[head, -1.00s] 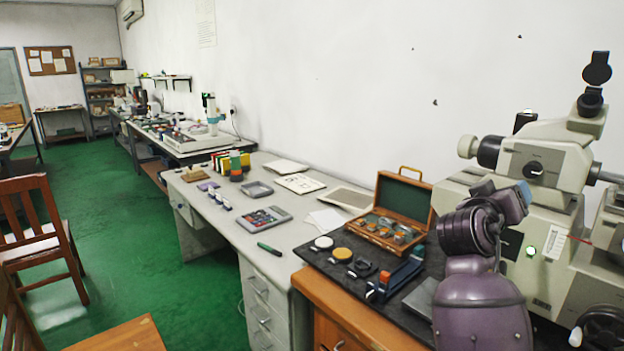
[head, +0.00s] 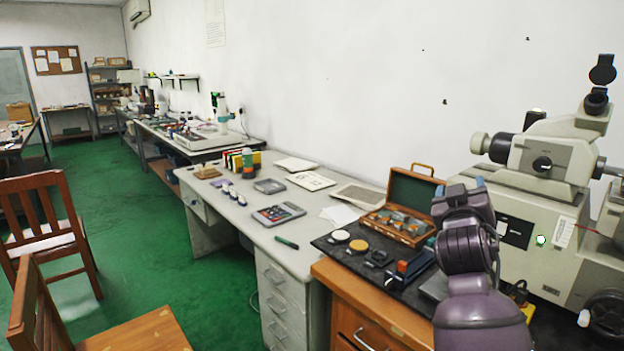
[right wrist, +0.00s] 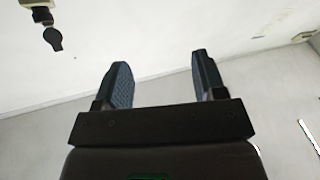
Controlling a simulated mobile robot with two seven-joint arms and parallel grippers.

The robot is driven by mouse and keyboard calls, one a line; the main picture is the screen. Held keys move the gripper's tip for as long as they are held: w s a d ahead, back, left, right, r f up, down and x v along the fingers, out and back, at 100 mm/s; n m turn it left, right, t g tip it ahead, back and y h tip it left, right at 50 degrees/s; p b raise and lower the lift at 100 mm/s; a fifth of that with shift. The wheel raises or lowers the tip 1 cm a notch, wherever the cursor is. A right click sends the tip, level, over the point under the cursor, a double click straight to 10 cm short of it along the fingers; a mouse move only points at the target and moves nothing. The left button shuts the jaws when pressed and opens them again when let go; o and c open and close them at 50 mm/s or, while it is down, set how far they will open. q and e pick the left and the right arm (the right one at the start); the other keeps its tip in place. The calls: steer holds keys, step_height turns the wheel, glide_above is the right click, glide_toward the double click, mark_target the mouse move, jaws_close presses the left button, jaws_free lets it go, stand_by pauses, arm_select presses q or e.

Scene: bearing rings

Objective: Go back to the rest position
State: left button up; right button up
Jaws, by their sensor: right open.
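My right gripper (right wrist: 160,85) shows in the right wrist view with its two dark fingers wide apart and nothing between them. Behind the fingers are only pale wall and ceiling. My left gripper is in neither view.
A black mat (head: 330,245) on the wooden cabinet holds an open wooden case (head: 398,222), a yellow disc (head: 358,246) and a white disc (head: 340,236). A large beige machine (head: 540,215) stands at right. Wooden chairs (head: 45,215) stand at left; green floor (head: 150,245) lies open between.

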steer(key=s+a+f+n+g+y, duration=0.15)
steer(key=s+f+y, duration=0.35)
steer(key=f, duration=0.9)
steer(key=s+a+f+n+y, duration=0.1)
steer(key=s+a+f+y, duration=0.15)
steer(key=s+f, duration=0.75)
steer(key=s+d+f+m+g, duration=0.2)
steer(key=s+f+g, duration=0.4)
steer(key=s+f, duration=1.5)
steer(key=shift+d+f, duration=0.6)
steer(key=shift+f, duration=0.05)
